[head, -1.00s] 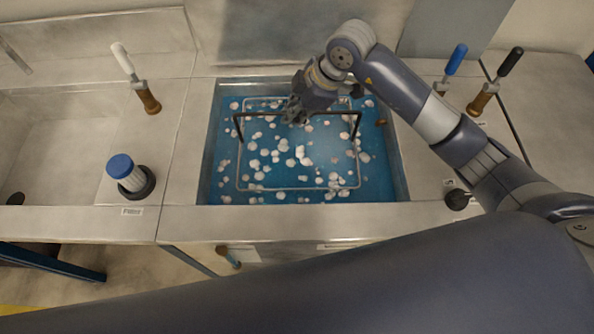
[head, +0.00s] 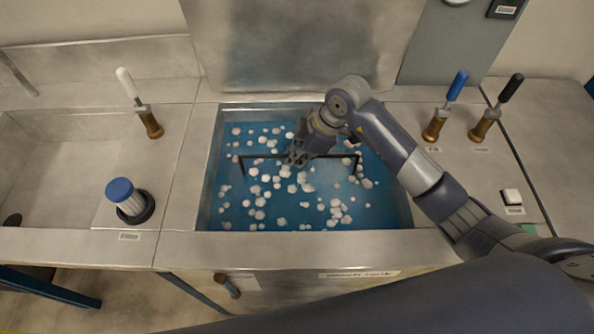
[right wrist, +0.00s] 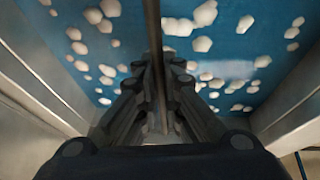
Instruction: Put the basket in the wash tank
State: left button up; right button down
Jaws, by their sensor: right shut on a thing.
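The wash tank (head: 211,175) is a steel basin of blue liquid with many pale floating lumps. The basket's dark handle (head: 262,156) shows above the liquid. Its wire frame is hidden below the surface. My right gripper (head: 297,154) is over the tank, shut on the middle of the handle's crossbar. In the right wrist view the bar (right wrist: 153,30) runs between the closed fingers (right wrist: 158,90), with the liquid below. I cannot tell whether the basket touches the tank floor. My left gripper is not in view.
An empty steel sink (head: 60,165) lies to the left. A blue-capped cylinder (head: 128,202) stands between sink and tank. A white-handled valve (head: 148,120) is at the tank's back left; blue-handled (head: 437,120) and black-handled (head: 487,120) valves stand right. A raised steel panel (head: 300,45) stands behind.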

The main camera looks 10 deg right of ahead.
notch_tip(320, 180, down, 4)
jog(key=b, duration=0.3)
jog(key=shift+r, duration=0.2)
jog(key=c, duration=1.8)
grip_release()
jog(key=shift+f, duration=0.15)
jog(key=shift+o, duration=0.2)
jog(key=p+v, duration=1)
jog(key=v, duration=0.2)
jog(key=shift+p, duration=0.4)
